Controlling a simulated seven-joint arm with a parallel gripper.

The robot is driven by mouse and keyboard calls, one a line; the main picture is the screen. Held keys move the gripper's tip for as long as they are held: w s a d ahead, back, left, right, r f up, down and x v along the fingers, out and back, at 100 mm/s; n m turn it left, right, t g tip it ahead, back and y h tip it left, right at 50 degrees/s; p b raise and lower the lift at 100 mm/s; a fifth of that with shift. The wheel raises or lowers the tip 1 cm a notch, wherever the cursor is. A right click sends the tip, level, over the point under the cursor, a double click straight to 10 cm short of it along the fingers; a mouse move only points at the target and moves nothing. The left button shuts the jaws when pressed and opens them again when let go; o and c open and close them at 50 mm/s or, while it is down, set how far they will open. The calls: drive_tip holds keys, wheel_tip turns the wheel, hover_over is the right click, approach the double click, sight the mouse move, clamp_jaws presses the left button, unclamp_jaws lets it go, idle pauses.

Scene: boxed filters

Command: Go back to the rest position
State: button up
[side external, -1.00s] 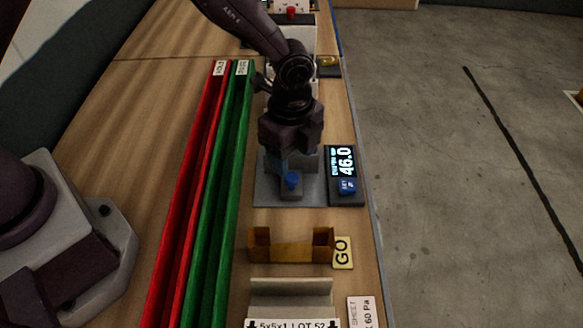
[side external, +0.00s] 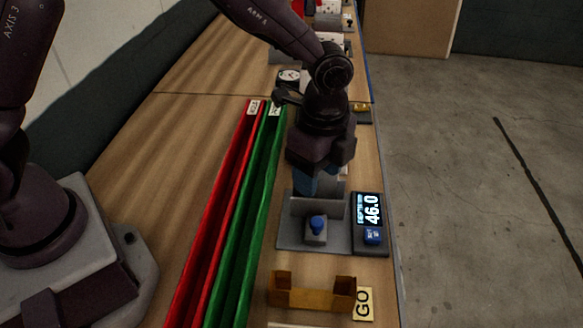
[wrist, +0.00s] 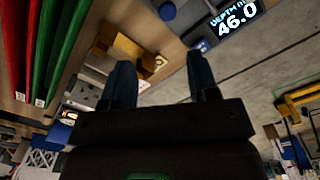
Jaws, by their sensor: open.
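My gripper (wrist: 162,85) is open and empty in the wrist view, its two dark blue fingers apart with nothing between them. In the side external view my gripper (side external: 305,185) hangs above the back of a grey gauge stand (side external: 337,242). The lower fingers are partly hidden behind the stand's upright plate, and I cannot tell the exact height.
A blue-knobbed block (side external: 316,230) sits on the stand, beside a display (side external: 369,210) reading 46.0. Red (side external: 215,215) and green (side external: 243,215) channels run along the left. A yellow-brown bracket (side external: 312,297) and a GO label (side external: 363,303) are in front. Open floor lies to the right.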

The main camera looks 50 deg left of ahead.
drive_tip(key=s+a+r+n+t, duration=0.5)
drive_tip(key=s+a+r+n, duration=1.1)
drive_tip(key=s+r, duration=0.2)
drive_tip(key=shift+a+r+t, duration=0.3)
drive_tip(key=shift+t, duration=0.1)
